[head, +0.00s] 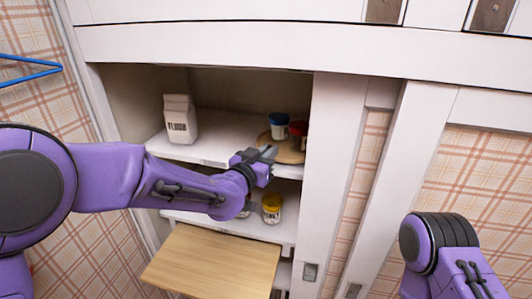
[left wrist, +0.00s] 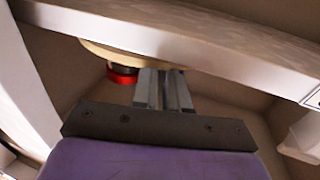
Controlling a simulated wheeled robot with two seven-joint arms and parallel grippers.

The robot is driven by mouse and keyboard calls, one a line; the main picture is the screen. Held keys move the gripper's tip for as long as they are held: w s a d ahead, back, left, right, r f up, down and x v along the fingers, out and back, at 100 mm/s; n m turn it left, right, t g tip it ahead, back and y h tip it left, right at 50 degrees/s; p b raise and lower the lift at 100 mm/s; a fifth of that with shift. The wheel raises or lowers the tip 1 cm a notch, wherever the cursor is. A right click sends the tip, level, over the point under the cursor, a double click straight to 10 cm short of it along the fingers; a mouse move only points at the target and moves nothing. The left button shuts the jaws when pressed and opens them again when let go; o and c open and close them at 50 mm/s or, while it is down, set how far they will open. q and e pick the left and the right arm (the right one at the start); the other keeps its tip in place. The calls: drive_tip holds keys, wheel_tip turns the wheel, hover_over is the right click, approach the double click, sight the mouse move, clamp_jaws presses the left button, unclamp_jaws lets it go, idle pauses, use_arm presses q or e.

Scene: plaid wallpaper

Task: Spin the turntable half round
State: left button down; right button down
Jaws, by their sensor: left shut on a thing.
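The turntable (head: 294,154) is a round, light wooden disc on the cupboard's upper shelf, at its right end. A jar with a blue lid (head: 279,127) and a red-topped jar (head: 299,129) stand on it. My left gripper (head: 267,154) is at the disc's front left edge, shut on the turntable's rim. In the left wrist view the fingers (left wrist: 164,78) meet the disc (left wrist: 108,54), and they hide part of its edge. A red jar part (left wrist: 122,76) shows beside them. My right gripper is out of view; only part of that arm shows at lower right.
A white flour carton (head: 180,118) stands left on the upper shelf (head: 222,125). A yellow-lidded jar (head: 271,208) stands on the shelf below. A wooden board (head: 214,262) juts out under it. The cupboard's right post (head: 334,165) is close beside the turntable.

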use_arm(q)
drive_tip(key=shift+r, duration=0.1)
drive_tip(key=c, duration=1.4)
unclamp_jaws()
drive_tip(key=shift+c, duration=0.2)
drive_tip(key=shift+o, duration=1.4)
drive_tip(key=shift+d, duration=0.15)
drive_tip(key=shift+w, duration=0.1)
drive_tip(key=shift+s+a, duration=0.2)
drive_tip(key=shift+s, duration=0.1)
drive_tip(key=b+v, duration=0.3)
drive_tip(key=v, duration=0.6)
drive_tip(key=shift+s+b, duration=0.35)
drive_tip(key=shift+s, duration=0.05)
